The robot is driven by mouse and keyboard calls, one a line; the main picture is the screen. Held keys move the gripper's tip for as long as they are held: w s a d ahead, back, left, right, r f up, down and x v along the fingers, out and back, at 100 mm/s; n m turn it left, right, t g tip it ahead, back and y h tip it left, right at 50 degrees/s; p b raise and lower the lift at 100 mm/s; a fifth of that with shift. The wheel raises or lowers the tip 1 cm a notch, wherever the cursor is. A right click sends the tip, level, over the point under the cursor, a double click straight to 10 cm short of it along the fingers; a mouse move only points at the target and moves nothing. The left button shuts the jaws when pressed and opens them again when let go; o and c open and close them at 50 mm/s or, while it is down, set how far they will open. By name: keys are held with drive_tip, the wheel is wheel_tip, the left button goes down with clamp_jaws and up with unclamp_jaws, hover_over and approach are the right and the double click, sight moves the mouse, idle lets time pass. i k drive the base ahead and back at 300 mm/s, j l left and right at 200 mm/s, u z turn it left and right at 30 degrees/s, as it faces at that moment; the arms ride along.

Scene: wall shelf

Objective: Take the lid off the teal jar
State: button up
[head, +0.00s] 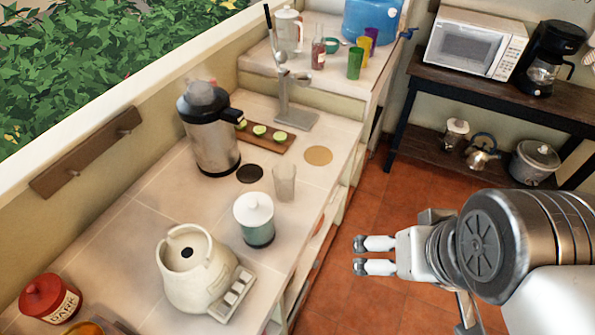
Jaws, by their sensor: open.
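The teal jar (257,234) stands upright on the tiled counter, near its front edge. Its white lid (254,207) with a small knob sits on top of it. My gripper (358,256) is at the right, beyond the counter's front edge and over the floor in the picture. Its two fingers are apart, point left toward the jar, and hold nothing. A clear gap lies between the fingertips and the jar.
A clear glass (284,182) stands just behind the jar. A cream pot (193,268) is close at its left front. A steel juicer (209,135), a cutting board (266,139) with lime halves and a red jar (49,298) are farther off. Bare counter lies left of the jar.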

sight(252, 208)
drive_tip(key=i+j+u, duration=0.1)
drive_tip(key=u, duration=0.25)
drive_tip(key=i+u, duration=0.15)
drive_tip(key=u, duration=0.2)
drive_tip(key=i+j+u, duration=0.1)
drive_tip(key=u, duration=0.25)
